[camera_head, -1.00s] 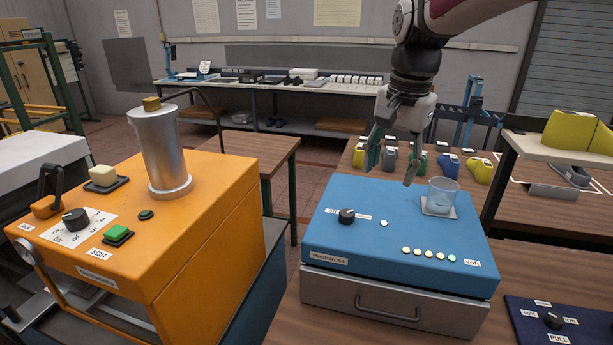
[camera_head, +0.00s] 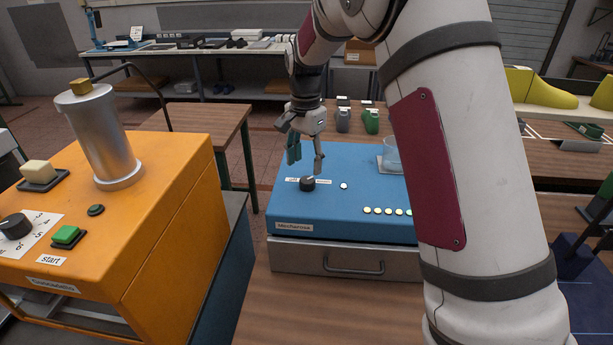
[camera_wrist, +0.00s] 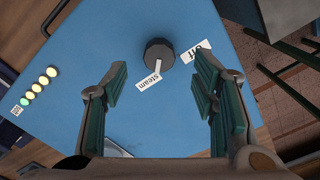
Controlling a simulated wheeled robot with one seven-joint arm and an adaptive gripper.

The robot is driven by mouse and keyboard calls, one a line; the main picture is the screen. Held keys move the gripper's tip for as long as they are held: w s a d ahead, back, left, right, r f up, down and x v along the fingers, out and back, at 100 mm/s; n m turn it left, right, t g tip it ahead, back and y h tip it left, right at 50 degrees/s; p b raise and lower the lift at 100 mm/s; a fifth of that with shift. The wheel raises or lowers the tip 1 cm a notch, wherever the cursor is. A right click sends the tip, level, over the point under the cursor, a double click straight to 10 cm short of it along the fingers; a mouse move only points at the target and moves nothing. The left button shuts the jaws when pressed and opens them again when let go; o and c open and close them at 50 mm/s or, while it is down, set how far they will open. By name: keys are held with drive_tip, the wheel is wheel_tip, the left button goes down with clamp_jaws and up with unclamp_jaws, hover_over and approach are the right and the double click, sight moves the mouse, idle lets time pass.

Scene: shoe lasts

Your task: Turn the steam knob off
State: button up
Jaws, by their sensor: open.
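The steam knob (camera_head: 307,184) is a round black knob on top of the blue machine (camera_head: 290,205), between two small white labels. In the wrist view the knob (camera_wrist: 159,52) lies ahead of the fingertips, near the middle, with its pale pointer mark towards the "steam" label (camera_wrist: 149,87). The "off" label (camera_wrist: 196,54) is to its right. My gripper (camera_head: 306,166) is open, pointing down just above the knob. In the wrist view my gripper (camera_wrist: 160,85) has its fingers spread wide on either side, apart from the knob and empty.
A glass (camera_head: 390,156) stands on the blue machine, partly hidden by my arm. A row of lit buttons (camera_head: 387,211) is near the front edge. The orange machine (camera_head: 150,215) with a metal cylinder stands left. A wooden table (camera_head: 185,122) is behind.

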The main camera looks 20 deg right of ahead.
sight(306, 180)
drive_tip(key=shift+f+p, duration=0.5)
drive_tip(key=shift+f, duration=2.3)
drive_tip(key=shift+c, duration=0.3)
drive_tip(key=c, duration=1.1)
